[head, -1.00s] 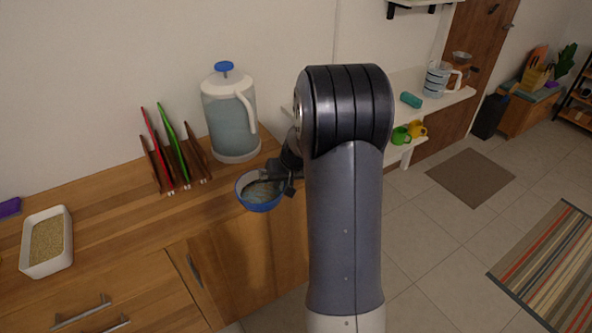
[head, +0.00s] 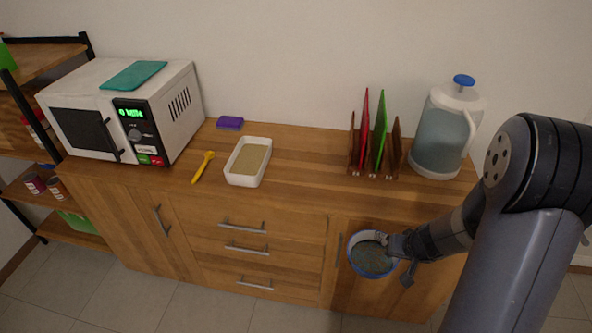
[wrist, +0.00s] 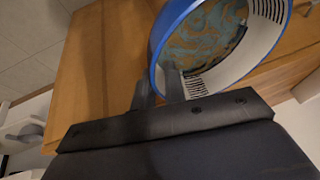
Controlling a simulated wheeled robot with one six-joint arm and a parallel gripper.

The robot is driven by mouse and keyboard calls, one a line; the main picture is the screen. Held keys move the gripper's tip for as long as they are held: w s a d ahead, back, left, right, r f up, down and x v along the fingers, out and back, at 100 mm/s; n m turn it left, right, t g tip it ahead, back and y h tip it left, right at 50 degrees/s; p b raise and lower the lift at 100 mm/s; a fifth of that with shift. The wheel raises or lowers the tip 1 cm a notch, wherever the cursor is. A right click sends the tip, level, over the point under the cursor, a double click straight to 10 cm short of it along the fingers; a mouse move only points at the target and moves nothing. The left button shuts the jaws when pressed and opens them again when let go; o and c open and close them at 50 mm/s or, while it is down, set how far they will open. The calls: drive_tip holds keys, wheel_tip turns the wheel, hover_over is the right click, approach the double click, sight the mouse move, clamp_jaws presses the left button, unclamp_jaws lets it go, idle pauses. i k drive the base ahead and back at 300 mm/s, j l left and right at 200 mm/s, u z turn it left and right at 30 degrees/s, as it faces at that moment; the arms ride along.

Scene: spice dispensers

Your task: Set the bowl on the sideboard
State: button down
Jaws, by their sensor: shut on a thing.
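The bowl (head: 371,259) has a blue outside and a pale inside with a blue-brown pattern. My gripper (head: 394,246) is shut on its rim at the right side in the head view. The bowl hangs in front of the cabinet doors, seemingly below the level of the sideboard top. In the wrist view the bowl (wrist: 217,42) shows at the top, its rim between the finger ends (wrist: 160,90). The wooden sideboard (head: 300,165) stands along the wall, with drawers and doors below its top.
On the sideboard are a microwave (head: 165,98) with a teal cloth (head: 134,75), a purple sponge (head: 230,123), a yellow spoon (head: 203,167), a white tray (head: 240,179), a rack (head: 397,150) and a jug (head: 440,135). Bare wood lies between tray and rack.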

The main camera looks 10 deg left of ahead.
sight(294, 183)
drive_tip(key=j, duration=0.75)
drive_tip(key=k+j, duration=0.1)
drive_tip(key=j, duration=0.65)
